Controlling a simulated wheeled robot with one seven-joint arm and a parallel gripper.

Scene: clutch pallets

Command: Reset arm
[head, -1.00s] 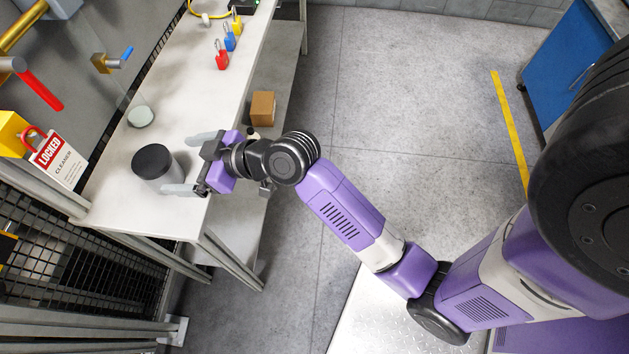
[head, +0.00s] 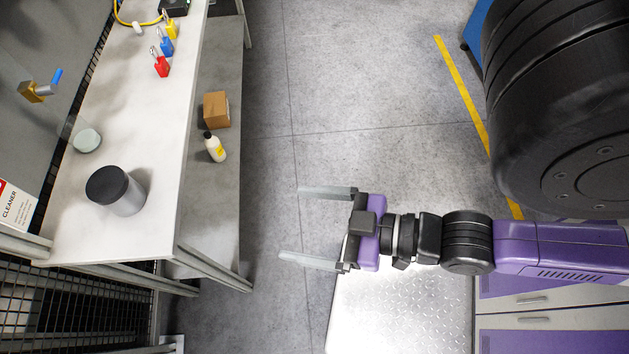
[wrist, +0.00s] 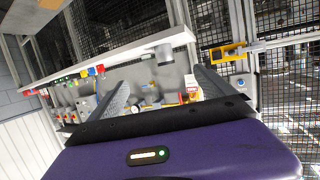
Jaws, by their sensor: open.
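My gripper (head: 322,226) is open and empty in the head view. Its two pale fingers are spread apart and point left, over the floor to the right of the table and apart from it. The purple arm behind it reaches in from the right edge. In the wrist view the two grey fingers (wrist: 160,88) also show spread, with nothing between them. A grey canister with a dark lid (head: 117,190) stands upright on the white table (head: 150,110) at its near end.
Red (head: 161,66), blue (head: 166,47) and yellow (head: 170,28) padlocks stand on the table's far part. A brown box (head: 216,109) and a white bottle (head: 215,147) are on the lower shelf (head: 215,200). Open floor (head: 360,90) lies right of the table.

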